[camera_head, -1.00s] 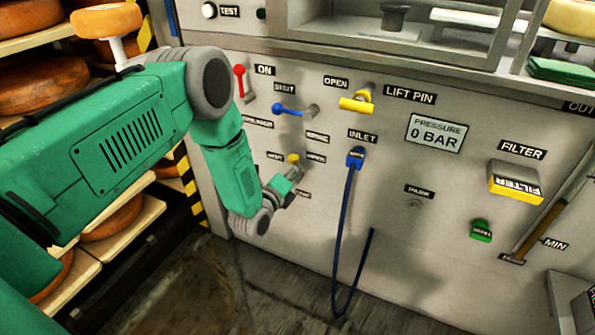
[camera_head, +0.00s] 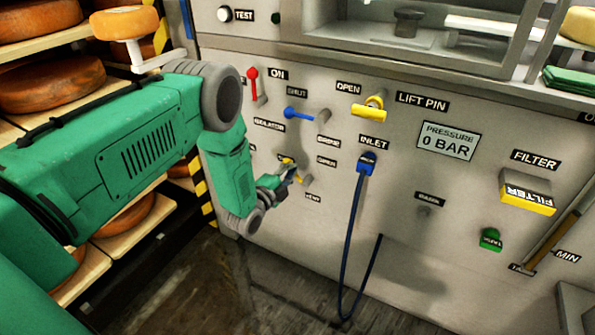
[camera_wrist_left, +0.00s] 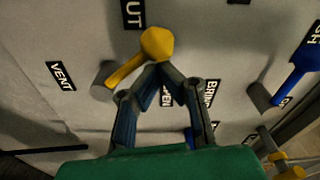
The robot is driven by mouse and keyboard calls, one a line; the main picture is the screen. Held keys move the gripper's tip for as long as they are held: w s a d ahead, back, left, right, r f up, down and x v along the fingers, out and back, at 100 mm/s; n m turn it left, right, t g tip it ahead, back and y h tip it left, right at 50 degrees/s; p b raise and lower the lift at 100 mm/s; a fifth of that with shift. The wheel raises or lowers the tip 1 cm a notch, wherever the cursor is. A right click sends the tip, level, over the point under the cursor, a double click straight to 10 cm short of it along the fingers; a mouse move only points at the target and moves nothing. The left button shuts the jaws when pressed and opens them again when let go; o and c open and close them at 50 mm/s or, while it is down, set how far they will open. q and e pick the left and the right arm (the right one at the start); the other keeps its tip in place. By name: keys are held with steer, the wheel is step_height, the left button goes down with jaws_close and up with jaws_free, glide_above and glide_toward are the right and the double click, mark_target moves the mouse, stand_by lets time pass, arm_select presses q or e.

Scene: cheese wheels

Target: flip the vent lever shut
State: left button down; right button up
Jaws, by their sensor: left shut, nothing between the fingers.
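The vent lever is a short yellow handle with a knob (camera_wrist_left: 157,43) on a grey pivot (camera_wrist_left: 103,75), beside the VENT label (camera_wrist_left: 61,76). In the left wrist view it slants between the SHUT label (camera_wrist_left: 132,12), partly cut off, and the OPEN label, partly hidden behind my fingers. In the head view the knob (camera_head: 287,160) leans left of its pivot, toward the shut side. My left gripper (camera_wrist_left: 161,68) is shut and empty, its fingertips right against or just beside the lever on the open side; contact cannot be told. My right gripper is out of view.
A blue lever (camera_head: 298,114), a red lever (camera_head: 253,80) and a yellow lift pin handle (camera_head: 370,109) stick out above. A blue inlet plug (camera_head: 367,162) with a hanging hose is to the right. Cheese shelves (camera_head: 100,270) stand at the left.

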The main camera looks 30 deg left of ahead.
arm_select(q)
steer(key=a+f+n+b, duration=0.2)
steer(key=a+f+n, duration=0.2)
steer(key=n, duration=0.4)
steer(key=shift+f+n+y+b, duration=0.3)
steer(key=shift+f+n+b, duration=0.05)
steer(key=shift+n, duration=0.05)
steer(key=shift+s+a+f, duration=0.1)
steer(key=shift+s, duration=0.05)
stand_by(0.4)
